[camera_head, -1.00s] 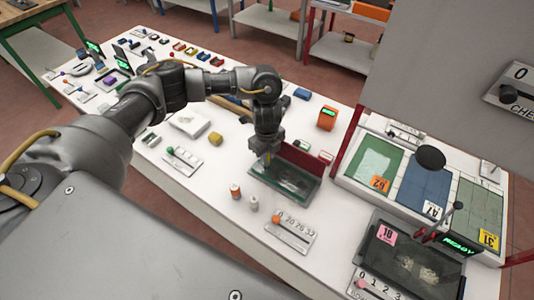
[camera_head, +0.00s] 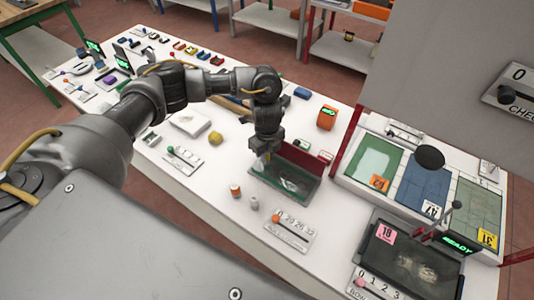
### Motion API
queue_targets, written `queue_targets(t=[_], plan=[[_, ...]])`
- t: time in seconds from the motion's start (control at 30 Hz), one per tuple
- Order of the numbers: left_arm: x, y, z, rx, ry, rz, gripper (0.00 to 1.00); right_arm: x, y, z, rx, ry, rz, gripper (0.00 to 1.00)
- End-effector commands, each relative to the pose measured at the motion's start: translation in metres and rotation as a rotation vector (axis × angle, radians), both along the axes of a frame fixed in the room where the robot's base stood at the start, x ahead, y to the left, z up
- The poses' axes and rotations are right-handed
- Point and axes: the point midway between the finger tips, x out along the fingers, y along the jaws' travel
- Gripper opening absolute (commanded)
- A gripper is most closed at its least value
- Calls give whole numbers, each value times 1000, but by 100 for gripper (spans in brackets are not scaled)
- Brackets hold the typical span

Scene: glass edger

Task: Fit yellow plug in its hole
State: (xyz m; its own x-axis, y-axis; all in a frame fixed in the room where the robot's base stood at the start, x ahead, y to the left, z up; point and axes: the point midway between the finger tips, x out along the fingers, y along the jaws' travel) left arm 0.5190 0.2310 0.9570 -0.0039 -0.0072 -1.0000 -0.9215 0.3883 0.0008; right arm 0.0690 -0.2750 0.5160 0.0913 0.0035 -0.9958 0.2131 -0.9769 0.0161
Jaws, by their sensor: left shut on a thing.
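My left gripper (camera_head: 265,154) points down over the near-left part of a dark green-rimmed tray (camera_head: 262,183). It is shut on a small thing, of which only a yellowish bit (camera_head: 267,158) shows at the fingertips. This looks like the yellow plug, but it is mostly hidden by the fingers. I cannot tell whether it touches the tray, and I cannot make out the hole. A glossy dark pane (camera_head: 292,186) lies in the tray, below and right of the gripper. My right gripper is not in view.
A red panel (camera_head: 303,158) stands behind the tray. A yellow lump (camera_head: 215,138) and a slider plate (camera_head: 184,159) lie left. A numbered slider plate (camera_head: 290,232) lies in front.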

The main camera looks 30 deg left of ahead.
Motion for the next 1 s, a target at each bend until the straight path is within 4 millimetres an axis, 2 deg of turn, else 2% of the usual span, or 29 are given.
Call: queue_targets(t=[0.43,1.0], plan=[[0,0,1,-1,0,1,0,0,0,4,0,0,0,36],[0,0,-5,-1,0,0,0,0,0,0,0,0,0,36]])
